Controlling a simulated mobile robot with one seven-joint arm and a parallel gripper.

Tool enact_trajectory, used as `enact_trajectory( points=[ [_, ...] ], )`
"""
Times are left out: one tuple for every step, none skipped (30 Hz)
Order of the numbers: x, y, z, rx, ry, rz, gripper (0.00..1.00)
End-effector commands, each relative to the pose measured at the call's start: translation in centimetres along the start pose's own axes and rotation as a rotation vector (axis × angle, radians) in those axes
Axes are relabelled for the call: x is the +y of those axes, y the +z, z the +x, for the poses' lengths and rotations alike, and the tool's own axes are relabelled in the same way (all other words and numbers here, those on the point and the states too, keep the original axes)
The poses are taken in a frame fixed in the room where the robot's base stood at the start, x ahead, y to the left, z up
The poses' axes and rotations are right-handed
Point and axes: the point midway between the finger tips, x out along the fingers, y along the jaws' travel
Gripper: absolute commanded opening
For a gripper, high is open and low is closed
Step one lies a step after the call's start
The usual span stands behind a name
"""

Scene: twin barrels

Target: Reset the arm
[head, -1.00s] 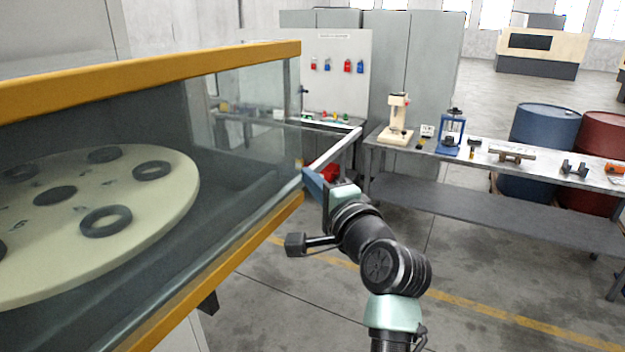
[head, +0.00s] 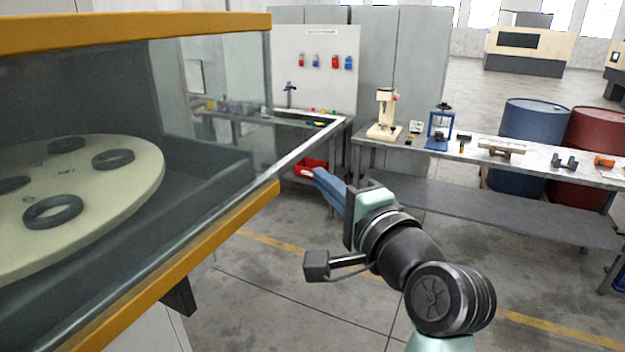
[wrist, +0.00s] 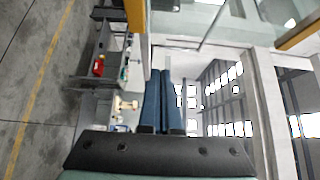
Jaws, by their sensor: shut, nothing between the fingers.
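My gripper (head: 322,180) has blue fingers and is in the middle of the head view, at the end of my arm. It is in the air just right of the yellow-framed glass enclosure (head: 215,225). The fingers lie side by side, shut and empty. In the wrist view the gripper (wrist: 163,75) points away from the camera, and its two blue fingers are together. No contact with the enclosure can be made out.
A round table (head: 110,195) with black rings is behind the glass. A long workbench (head: 480,205) with tools stands at the right, with blue (head: 545,118) and red (head: 597,135) barrels behind it. A red bin (head: 312,167) is beyond the gripper. Open floor lies around my arm.

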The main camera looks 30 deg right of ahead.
Motion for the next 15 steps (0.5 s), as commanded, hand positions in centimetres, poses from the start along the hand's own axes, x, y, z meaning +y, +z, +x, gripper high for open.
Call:
enact_trajectory(
  points=[
    [0.1,0.0,-0.4,0.0,0.0,0.0,0.0],
    [0.1,0.0,-0.6,0.0,0.0,0.0,0.0],
    [0.1,0.0,-0.7,0.0,0.0,0.0,0.0],
    [0.0,0.0,-0.8,0.0,0.0,0.0,0.0],
    [0.0,0.0,-0.8,0.0,0.0,0.0,0.0],
    [0.0,0.0,-0.9,0.0,0.0,0.0,0.0],
    [0.0,0.0,-0.9,0.0,0.0,0.0,0.0],
    [0.0,0.0,-0.9,0.0,0.0,0.0,0.0],
    [-0.2,0.3,-0.8,0.0,-0.005,-0.016,0.0],
    [-0.5,0.7,-0.8,0.001,-0.013,-0.042,0.0],
    [-1.0,1.2,-0.7,0.005,-0.024,-0.08,0.0],
    [-1.8,2.1,-0.6,0.012,-0.046,-0.151,0.0],
    [-2.6,3.1,-0.5,0.02,-0.068,-0.22,0.0],
    [-3.6,4.2,-0.5,0.032,-0.096,-0.3,0.0],
    [-5.2,5.9,-0.7,0.053,-0.14,-0.42,0.0]
  ],
)
